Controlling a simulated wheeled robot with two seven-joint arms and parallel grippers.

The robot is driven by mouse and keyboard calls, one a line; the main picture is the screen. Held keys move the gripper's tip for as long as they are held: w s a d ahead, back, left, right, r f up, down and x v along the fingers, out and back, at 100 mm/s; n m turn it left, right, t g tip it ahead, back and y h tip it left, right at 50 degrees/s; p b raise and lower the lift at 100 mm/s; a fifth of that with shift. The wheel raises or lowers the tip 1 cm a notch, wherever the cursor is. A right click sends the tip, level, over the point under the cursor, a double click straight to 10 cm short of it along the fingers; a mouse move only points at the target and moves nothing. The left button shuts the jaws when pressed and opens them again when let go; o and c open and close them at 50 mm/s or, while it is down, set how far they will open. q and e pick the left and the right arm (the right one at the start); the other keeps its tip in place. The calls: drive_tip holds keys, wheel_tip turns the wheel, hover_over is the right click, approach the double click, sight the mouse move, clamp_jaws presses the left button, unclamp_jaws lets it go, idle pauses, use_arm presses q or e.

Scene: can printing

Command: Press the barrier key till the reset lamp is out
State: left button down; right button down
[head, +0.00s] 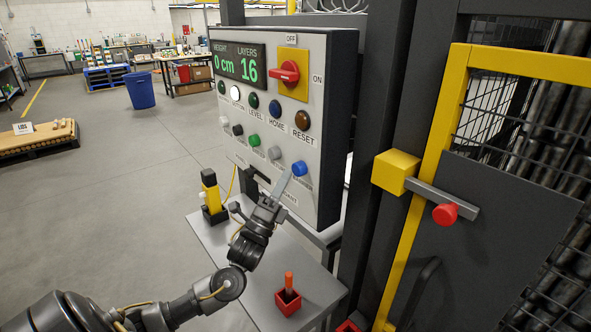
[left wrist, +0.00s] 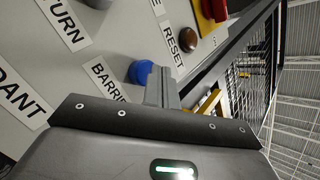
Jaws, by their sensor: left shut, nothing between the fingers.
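The barrier key is a round blue button (head: 299,168) at the lower right of the grey control panel (head: 340,120); it also shows in the left wrist view (left wrist: 139,71) beside its partly hidden label. The reset lamp (head: 302,120) above it looks dark brown and unlit, and looks the same in the left wrist view (left wrist: 187,39). My left gripper (head: 287,175) is shut and empty, its fingertips right at the blue button; whether they touch it I cannot tell. The fingers also show in the left wrist view (left wrist: 160,84). My right gripper is out of view.
The panel has a red rotary switch (head: 286,73) and a display (head: 238,65) reading 0 cm and 16. Below, a grey shelf (head: 255,285) carries a yellow-black device (head: 210,190) and a red holder (head: 288,302). A yellow-framed gate (head: 432,150) stands at right.

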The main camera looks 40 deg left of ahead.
use_arm(q)
drive_tip(key=shift+s, duration=0.15)
drive_tip(key=shift+s+a+p, duration=0.2)
drive_tip(key=shift+s+a, duration=0.05)
drive_tip(key=shift+s, duration=0.55)
drive_tip(key=shift+s+a+p, duration=0.15)
drive_tip(key=shift+s+a, duration=0.15)
drive_tip(key=shift+s, duration=0.5)
drive_tip(key=shift+s+a+p, duration=0.2)
drive_tip(key=shift+s+a, duration=0.05)
drive_tip(key=shift+s, duration=0.55)
